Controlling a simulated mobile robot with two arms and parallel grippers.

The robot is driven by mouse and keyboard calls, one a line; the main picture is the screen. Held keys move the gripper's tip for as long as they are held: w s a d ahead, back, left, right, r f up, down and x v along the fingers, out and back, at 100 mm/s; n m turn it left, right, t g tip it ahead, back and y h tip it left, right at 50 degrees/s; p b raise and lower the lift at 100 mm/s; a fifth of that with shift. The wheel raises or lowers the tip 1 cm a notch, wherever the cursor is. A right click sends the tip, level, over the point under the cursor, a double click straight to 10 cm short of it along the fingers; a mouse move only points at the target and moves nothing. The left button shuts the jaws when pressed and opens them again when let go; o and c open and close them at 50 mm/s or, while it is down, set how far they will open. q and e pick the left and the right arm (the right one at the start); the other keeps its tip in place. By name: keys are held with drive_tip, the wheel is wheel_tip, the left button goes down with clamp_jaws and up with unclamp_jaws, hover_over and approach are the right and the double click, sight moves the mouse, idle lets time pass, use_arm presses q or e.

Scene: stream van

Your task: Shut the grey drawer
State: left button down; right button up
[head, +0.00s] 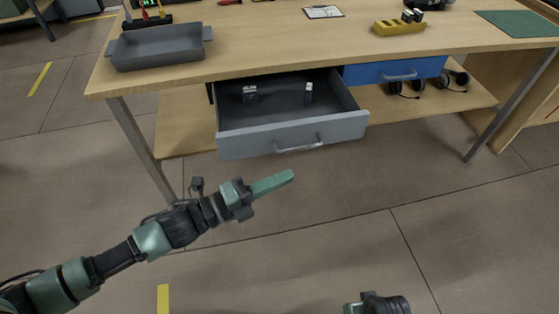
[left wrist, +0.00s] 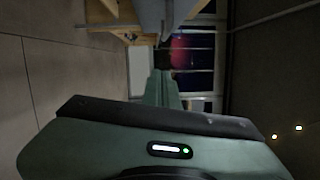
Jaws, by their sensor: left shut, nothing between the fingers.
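The grey drawer (head: 240,143) is pulled out from under the wooden workbench in the head view, with its handle (head: 298,145) on the front. Two small items (head: 249,94) (head: 308,92) stand inside it. My left gripper (head: 284,180) is shut and empty, in front of and below the drawer front, apart from it in the picture. Its green fingers (left wrist: 163,90) also show in the left wrist view, closed together. Only part of my right arm (head: 377,303) shows at the bottom edge; its fingers are out of view.
A shut blue drawer (head: 370,74) is to the right of the grey one. A grey tray (head: 160,57) stands on the workbench (head: 260,45). Headphones (head: 405,88) lie on the lower shelf. A metal leg (head: 140,148) stands left of the drawer. The floor in front is clear.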

use_arm(q)
drive_tip(key=w, duration=0.4)
drive_tip(key=shift+w+a+r, duration=0.1)
drive_tip(key=shift+a+r, duration=0.2)
drive_tip(key=shift+r, duration=0.1)
